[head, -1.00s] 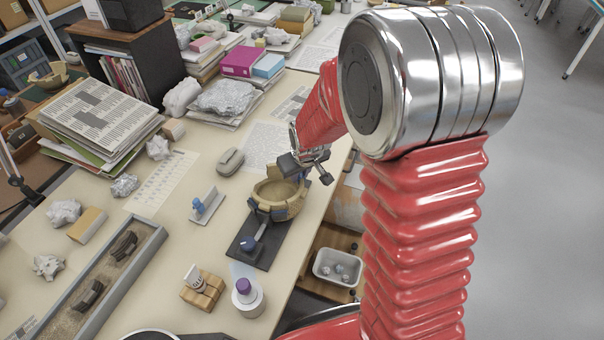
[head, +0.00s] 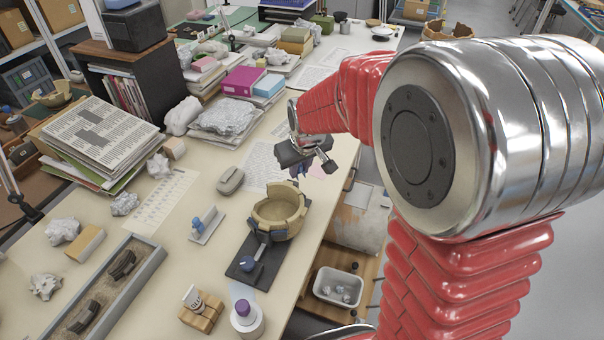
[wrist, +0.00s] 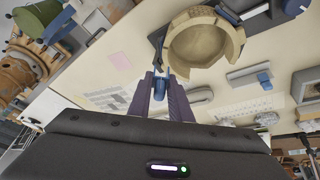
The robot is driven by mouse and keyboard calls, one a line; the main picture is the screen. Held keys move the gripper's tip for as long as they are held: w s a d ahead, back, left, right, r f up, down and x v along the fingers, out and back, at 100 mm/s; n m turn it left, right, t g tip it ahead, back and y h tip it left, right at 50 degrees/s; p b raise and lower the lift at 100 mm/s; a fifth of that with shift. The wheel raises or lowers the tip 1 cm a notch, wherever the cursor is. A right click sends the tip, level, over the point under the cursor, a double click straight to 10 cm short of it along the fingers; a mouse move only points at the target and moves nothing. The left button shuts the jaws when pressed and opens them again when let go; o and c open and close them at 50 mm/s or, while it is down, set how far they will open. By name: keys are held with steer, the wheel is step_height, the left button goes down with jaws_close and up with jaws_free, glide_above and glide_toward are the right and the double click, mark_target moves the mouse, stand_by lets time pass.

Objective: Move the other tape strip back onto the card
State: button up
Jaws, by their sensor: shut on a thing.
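My gripper (wrist: 160,76) is shut on a small blue piece, which I take to be the tape strip (wrist: 159,83), seen between the purple fingers in the wrist view. In the head view my gripper (head: 302,172) hangs over the table beyond the bowl, apart from it, and the strip is too small to make out. The tan bowl (head: 279,212), with a broken rim, sits in a dark holder (head: 250,262).
A grey mouse-like object (head: 230,180) lies between the gripper and the card. A printed sheet (head: 157,203) and a long grey tray (head: 140,278) lie farther left.

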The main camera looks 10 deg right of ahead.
stand_by(0.5)
steer(key=shift+f, duration=0.15)
steer(key=shift+w+d+f+m+h, duration=0.1)
steer(key=shift+w+f+m+h, duration=0.1)
steer(key=shift+f+m, duration=0.4)
steer(key=shift+w+d+f+m+h, duration=0.2)
steer(key=shift+f+m, duration=0.15)
steer(key=shift+f, duration=0.45)
steer(key=shift+w+d+f+m+h, duration=0.1)
steer(key=shift+f+m+h, duration=0.1)
steer(key=shift+f+m, duration=0.4)
steer(key=shift+f, duration=0.1)
steer(key=shift+s, duration=0.15)
